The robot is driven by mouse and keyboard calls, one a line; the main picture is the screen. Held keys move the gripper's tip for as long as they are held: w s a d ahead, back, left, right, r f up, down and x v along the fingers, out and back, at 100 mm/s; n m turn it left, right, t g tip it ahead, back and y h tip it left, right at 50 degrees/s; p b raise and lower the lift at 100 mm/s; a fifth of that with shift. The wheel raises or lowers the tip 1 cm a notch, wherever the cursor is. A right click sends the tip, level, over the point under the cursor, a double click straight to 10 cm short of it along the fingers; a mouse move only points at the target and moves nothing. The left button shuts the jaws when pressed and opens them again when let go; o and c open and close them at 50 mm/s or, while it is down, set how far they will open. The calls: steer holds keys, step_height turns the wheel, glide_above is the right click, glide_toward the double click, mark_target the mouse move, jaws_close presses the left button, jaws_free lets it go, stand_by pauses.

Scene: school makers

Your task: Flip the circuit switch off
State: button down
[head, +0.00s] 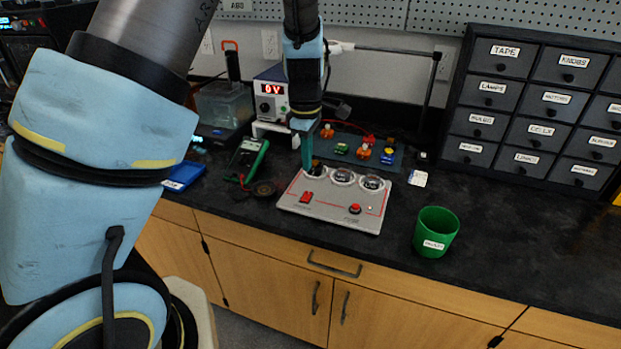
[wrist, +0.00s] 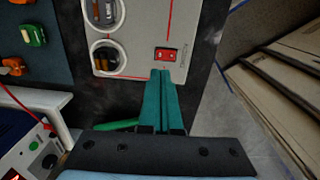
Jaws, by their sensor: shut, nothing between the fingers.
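The circuit board (head: 335,222) is a light grey panel with red lines, lying on the black bench. Its red switch (head: 306,197) is at the board's left front. The switch also shows in the wrist view (wrist: 166,54), just beyond the fingertips. My gripper (head: 307,167) points down over the board's back left corner, behind the switch. In the wrist view its teal fingers (wrist: 162,73) are shut together and empty, and their tips appear near the switch's edge. I cannot tell whether they touch the board. The switch's on or off position is too small to tell.
A green cup (head: 436,232) stands to the right, a green multimeter (head: 246,160) to the left. A power supply reading 0V (head: 271,97) stands behind. Bench space right of the cup is clear.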

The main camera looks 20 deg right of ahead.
step_height(320, 180, up, 6)
glide_above(307, 193)
steer(key=shift+s+f+b, duration=0.15)
steer(key=shift+s+b, duration=0.15)
steer(key=shift+s, duration=0.05)
steer(key=shift+s+a+t+h+b, duration=0.3)
steer(key=shift+s+a+b, duration=0.25)
steer(key=shift+a+b, duration=0.15)
steer(key=f+p, duration=0.1)
steer(key=f, duration=0.3)
steer(key=f+p, duration=0.1)
steer(key=f, duration=0.4)
steer(key=w+d+f+p, duration=0.1)
steer(key=f, duration=0.3)
steer(key=shift+w+f, duration=0.1)
steer(key=shift+f, duration=0.15)
steer(key=shift+d+f, duration=0.1)
steer(key=shift+f, duration=0.05)
